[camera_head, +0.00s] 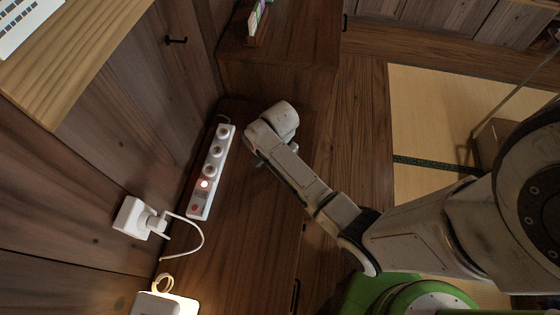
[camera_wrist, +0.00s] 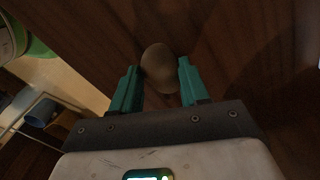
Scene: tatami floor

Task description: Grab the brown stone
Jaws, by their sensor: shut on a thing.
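The brown stone (camera_wrist: 160,66) shows in the wrist view as a smooth, rounded, dull brown lump. My gripper (camera_wrist: 160,78) has a teal finger on each side of it and is shut on it. Dark wood lies behind the stone; I cannot tell whether the stone touches it. In the head view my arm reaches to the dark wooden surface right of the power strip. The fingers and the stone are hidden there behind my wrist.
A white power strip (camera_head: 211,172) with a lit red switch lies just left of my wrist. A white plug (camera_head: 137,217) with a cable is nearer the front left. A raised wooden block (camera_head: 285,50) stands behind. Tatami (camera_head: 430,120) lies to the right.

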